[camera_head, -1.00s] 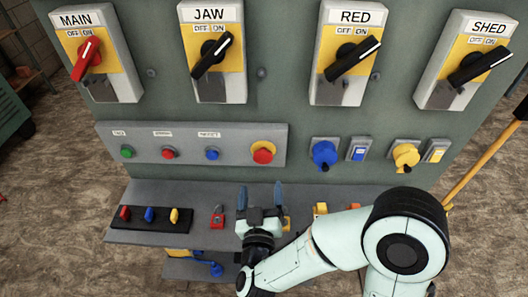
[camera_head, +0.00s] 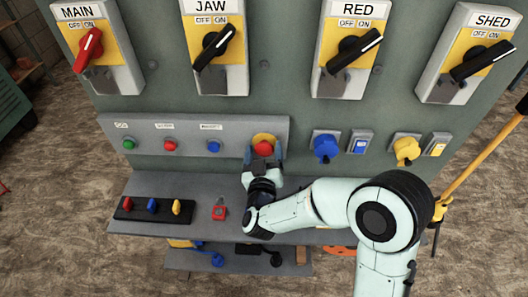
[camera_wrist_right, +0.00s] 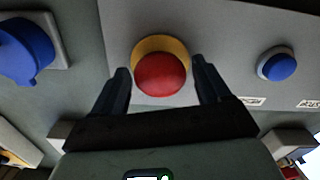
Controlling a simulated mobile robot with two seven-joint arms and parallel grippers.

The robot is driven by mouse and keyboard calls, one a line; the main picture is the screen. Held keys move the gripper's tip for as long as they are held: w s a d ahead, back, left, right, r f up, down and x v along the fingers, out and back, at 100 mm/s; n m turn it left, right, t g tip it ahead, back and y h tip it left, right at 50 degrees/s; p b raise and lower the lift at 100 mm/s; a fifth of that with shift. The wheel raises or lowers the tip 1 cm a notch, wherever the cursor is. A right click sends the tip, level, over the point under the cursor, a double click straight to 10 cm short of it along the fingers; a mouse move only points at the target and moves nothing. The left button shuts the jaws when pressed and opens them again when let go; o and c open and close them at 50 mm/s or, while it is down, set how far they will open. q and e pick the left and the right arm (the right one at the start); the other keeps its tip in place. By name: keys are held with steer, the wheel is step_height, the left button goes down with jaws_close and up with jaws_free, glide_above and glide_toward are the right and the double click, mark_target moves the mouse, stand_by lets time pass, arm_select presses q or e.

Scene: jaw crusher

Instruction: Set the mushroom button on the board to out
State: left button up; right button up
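The mushroom button (camera_head: 263,148) is a red dome on a yellow round base, at the right end of the grey button strip on the board. In the right wrist view the red dome (camera_wrist_right: 160,74) sits between the two fingers. My right gripper (camera_head: 264,157) is open, with one finger on each side of the button; a gap shows between the dome and each finger (camera_wrist_right: 163,84). Whether the button is in or out cannot be told. My left gripper is not in view.
Green, red and blue push buttons (camera_head: 213,146) are left of the mushroom button. A blue socket plug (camera_head: 326,147) is to its right. Rotary switches (camera_head: 212,48) are above. The shelf below holds a red padlock (camera_head: 219,209) and a black rack with coloured tags (camera_head: 133,209).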

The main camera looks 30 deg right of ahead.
jaws_close()
steer(key=shift+s+a+f, duration=0.1)
steer(key=shift+s+a, duration=0.15)
steer(key=shift+s, duration=0.1)
steer(key=shift+s+a, duration=0.2)
steer(key=shift+s, duration=0.05)
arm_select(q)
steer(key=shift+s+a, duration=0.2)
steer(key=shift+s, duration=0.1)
arm_select(e)
steer(key=shift+o, duration=1.2)
jaws_free()
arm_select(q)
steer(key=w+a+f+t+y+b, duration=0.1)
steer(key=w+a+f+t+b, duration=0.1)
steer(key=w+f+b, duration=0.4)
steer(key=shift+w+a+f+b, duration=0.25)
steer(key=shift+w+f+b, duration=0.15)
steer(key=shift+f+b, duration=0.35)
arm_select(e)
steer(key=v, duration=1.3)
steer(key=shift+s, duration=0.15)
